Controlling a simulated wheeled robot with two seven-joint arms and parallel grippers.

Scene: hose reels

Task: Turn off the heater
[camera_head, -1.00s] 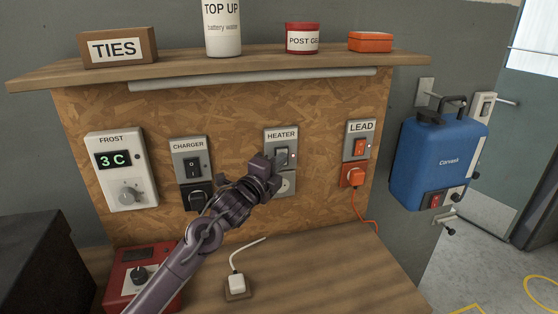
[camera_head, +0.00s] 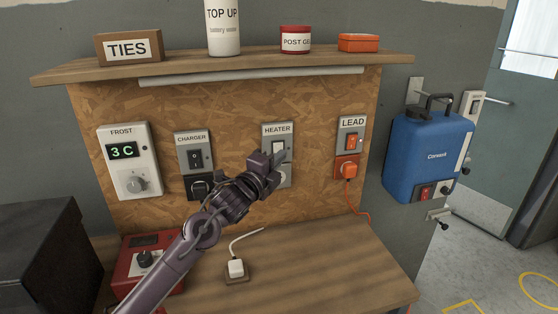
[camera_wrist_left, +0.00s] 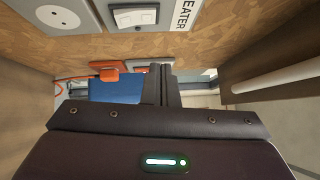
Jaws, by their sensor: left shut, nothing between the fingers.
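The heater switch plate (camera_head: 268,139) is grey, labelled HEATER, and fixed to the chipboard panel. Its pale rocker switch (camera_head: 278,147) shows just above my left gripper (camera_head: 275,159), which covers the lower part of the plate and part of the socket below. The left gripper is shut and empty, close in front of the plate; contact cannot be told. The left wrist view shows the heater rocker (camera_wrist_left: 135,17) and socket (camera_wrist_left: 58,17) at the upper left, with the shut fingers (camera_wrist_left: 164,80) apart from the rocker in the picture. My right gripper is out of view.
A charger switch (camera_head: 195,157) and frost thermostat (camera_head: 128,160) sit left, a lead switch (camera_head: 352,141) with orange plug (camera_head: 347,170) right. A shelf (camera_head: 220,67) overhangs the panel. A white plug (camera_head: 236,268) lies on the bench (camera_head: 320,270). A blue container (camera_head: 430,155) hangs right.

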